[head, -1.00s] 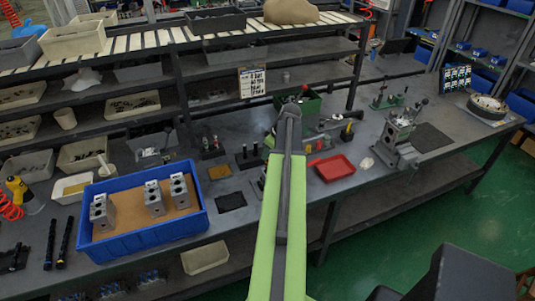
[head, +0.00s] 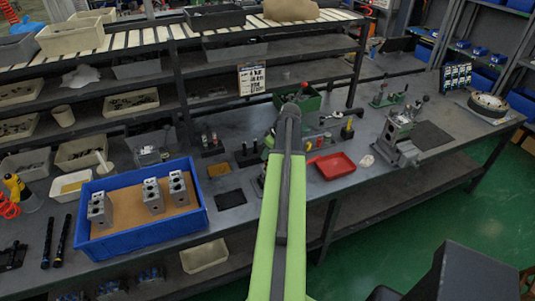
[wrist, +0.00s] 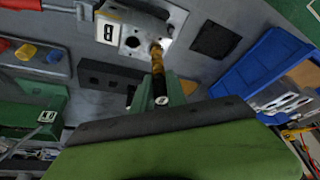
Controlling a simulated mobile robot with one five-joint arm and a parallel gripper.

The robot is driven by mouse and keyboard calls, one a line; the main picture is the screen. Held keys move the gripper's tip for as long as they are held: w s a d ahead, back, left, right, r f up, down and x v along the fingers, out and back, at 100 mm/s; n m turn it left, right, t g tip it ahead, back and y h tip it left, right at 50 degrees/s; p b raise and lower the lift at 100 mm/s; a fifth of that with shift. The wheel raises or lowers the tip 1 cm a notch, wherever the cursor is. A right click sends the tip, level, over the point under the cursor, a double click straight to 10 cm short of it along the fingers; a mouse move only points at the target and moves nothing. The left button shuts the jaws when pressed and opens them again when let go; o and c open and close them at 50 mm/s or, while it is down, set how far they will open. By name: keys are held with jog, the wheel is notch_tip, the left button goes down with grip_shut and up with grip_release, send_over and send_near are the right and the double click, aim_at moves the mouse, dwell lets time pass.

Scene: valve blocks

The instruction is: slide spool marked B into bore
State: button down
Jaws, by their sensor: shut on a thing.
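My gripper (wrist: 161,88) is shut on a slim brass-coloured spool (wrist: 157,60) in the wrist view. The spool points away from my fingers towards a grey metal block (wrist: 148,22) with a white label reading B. Its far end meets the block's face at a bore; I cannot tell how far in it sits. Another dark, open bore shows in the face to its left. No mark on the spool is readable. In the head view my own arm hides the gripper and the spool, and the block cannot be made out.
A blue bin (head: 143,238) with three grey blocks stands at the left of the bench. A red tray (head: 333,166) and a grey fixture (head: 398,140) lie to the right of my arm. Dark racks with small parts (head: 247,155) stand left of it.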

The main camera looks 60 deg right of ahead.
jog(key=shift+f+b, duration=2.8)
jog(key=shift+f, duration=0.1)
jog(key=c, duration=1.3)
grip_release()
jog(key=shift+o, duration=0.2)
jog(key=shift+r, duration=0.1)
jog(key=p+v, duration=1.6)
jog(key=v, duration=0.1)
jog(key=shift+r, duration=0.2)
jog(key=shift+s, duration=0.1)
